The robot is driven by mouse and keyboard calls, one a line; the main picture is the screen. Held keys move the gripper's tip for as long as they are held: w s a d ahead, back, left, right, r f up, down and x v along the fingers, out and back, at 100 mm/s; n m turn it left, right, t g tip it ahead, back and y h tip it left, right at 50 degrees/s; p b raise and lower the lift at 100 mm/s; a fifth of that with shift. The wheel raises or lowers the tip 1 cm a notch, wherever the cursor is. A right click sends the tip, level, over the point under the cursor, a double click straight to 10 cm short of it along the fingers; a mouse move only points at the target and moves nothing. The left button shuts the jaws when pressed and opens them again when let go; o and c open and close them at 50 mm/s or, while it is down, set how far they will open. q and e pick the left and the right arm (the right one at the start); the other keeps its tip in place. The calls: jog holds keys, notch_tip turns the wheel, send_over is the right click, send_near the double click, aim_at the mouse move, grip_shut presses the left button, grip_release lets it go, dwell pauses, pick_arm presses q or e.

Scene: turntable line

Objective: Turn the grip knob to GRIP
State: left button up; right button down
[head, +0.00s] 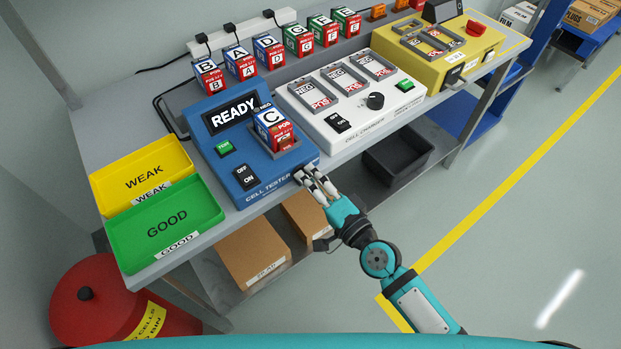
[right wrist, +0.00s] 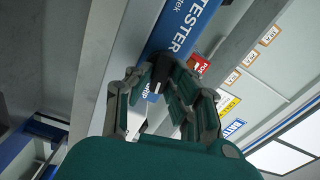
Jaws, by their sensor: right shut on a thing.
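The blue cell tester (head: 225,172) stands at the front of the bench, with its display reading READY and cell C (head: 272,130) in its slot. My right gripper (head: 305,173) is at the tester's front right lower corner. In the right wrist view, its fingers (right wrist: 158,82) are shut around a dark knob (right wrist: 162,67) on the tester's front. A partly covered blue label (right wrist: 152,92) shows beside the knob. Which way the knob points cannot be told. In the head view the fingers hide the knob. My left gripper is not in view.
The white cell charger (head: 400,112) with a black dial stands right of the tester, and a yellow machine (head: 440,65) beyond. Green GOOD (head: 195,235) and yellow WEAK (head: 120,173) trays lie left. Several cells line the back. Boxes (head: 250,250) and a dark bin (head: 385,175) sit below.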

jog(key=shift+m, duration=1.1)
jog(key=c, duration=1.3)
grip_release()
jog(key=shift+o, duration=0.2)
